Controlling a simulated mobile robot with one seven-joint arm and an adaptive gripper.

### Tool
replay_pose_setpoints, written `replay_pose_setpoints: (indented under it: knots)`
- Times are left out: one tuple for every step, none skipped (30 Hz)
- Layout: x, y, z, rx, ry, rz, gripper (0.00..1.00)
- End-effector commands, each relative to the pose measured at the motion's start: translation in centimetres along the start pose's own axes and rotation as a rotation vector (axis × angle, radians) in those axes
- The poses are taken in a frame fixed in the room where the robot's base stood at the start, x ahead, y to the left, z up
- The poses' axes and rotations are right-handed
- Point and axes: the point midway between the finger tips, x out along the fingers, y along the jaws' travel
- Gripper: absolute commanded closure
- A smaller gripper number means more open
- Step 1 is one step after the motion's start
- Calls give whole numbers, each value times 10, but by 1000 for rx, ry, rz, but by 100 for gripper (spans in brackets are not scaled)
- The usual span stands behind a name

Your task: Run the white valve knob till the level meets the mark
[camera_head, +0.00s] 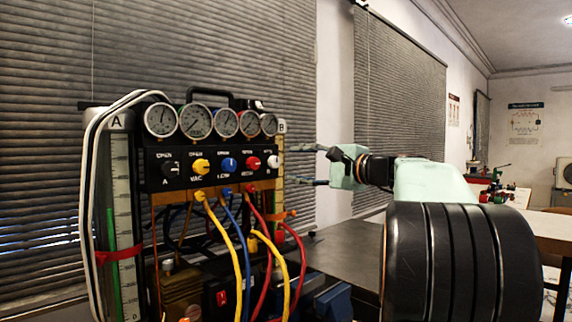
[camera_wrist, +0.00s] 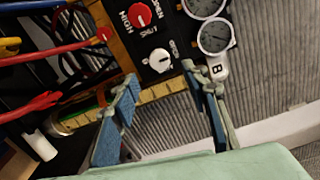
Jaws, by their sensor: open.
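The white valve knob (camera_head: 272,161) is at the right end of the black panel's knob row; in the wrist view (camera_wrist: 159,60) it lies just beyond the gap between my fingertips. My gripper (camera_head: 321,165) is open and empty, right of the panel, fingers pointing at it and apart from the knob. Its fingers also show in the wrist view (camera_wrist: 159,78). Sight gauge B (camera_head: 280,185) stands at the panel's right edge, with an orange-red clip low on it. Gauge A (camera_head: 120,200) at left shows a green column and a red band (camera_head: 120,254). B's exact level is unclear.
Black, yellow, blue and red knobs (camera_head: 253,163) sit left of the white one. Round dials (camera_head: 196,120) line the top. Yellow, blue and red hoses (camera_head: 292,250) hang in front, below the knobs.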

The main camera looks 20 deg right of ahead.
Motion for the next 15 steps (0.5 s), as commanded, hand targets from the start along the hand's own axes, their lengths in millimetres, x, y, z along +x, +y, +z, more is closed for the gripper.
replay_pose_setpoints:
  knots:
    - [-12, -1, -1, -1, 5, -1, 58]
    - [-18, 0, -1, -1, 4, 0, 58]
    - [-25, 0, -1, -1, 4, 0, 58]
    - [-30, 0, -1, -2, 3, 0, 58]
    - [-34, 0, 0, -2, 3, 0, 58]
    - [-39, 0, 0, -1, 3, 0, 58]
    - [-43, 0, 0, -1, 2, 1, 58]
    - [-46, 0, 0, -1, 2, 1, 58]
    - [-49, 0, -1, -1, 2, 1, 58]
    - [-51, 0, -1, -1, 2, 1, 58]
    - [-52, 0, -1, -1, 2, 0, 58]
    - [-54, 0, 0, -1, 1, 1, 58]
    - [-54, 0, 0, -1, 1, 1, 58]
    - [-54, 0, 0, -1, 1, 1, 58]
    - [-55, 0, 0, -1, 0, 1, 58]
